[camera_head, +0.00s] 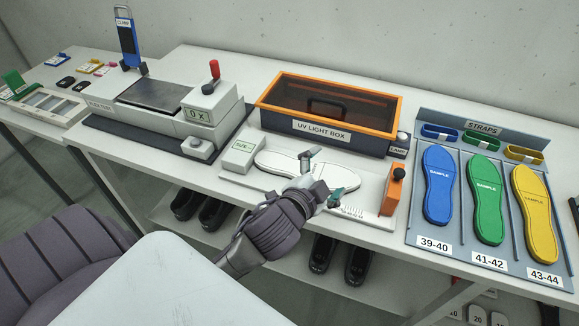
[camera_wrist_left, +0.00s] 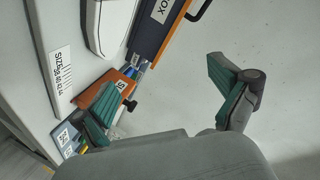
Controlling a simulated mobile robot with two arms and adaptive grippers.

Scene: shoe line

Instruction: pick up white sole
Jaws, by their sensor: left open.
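The white sole (camera_head: 283,163) lies flat on the white measuring board (camera_head: 238,179) on the bench, in front of the UV light box. Part of it is hidden behind my left gripper. My left gripper (camera_head: 322,176) is open and empty, over the right end of the sole; I cannot tell whether it touches it. In the left wrist view the open gripper (camera_wrist_left: 163,87) shows its two green-padded fingers wide apart. A white sole-like shape with a dark edge (camera_wrist_left: 105,22) shows at the top there, not between the fingers. My right gripper is not in view.
The orange-rimmed UV light box (camera_head: 385,128) stands behind the board. An orange block with a black knob (camera_head: 392,190) stands at its right end. Blue, green and yellow sample soles (camera_head: 486,202) lie at the right. A press-like machine (camera_head: 209,122) stands left. Black shoes (camera_head: 322,253) sit below.

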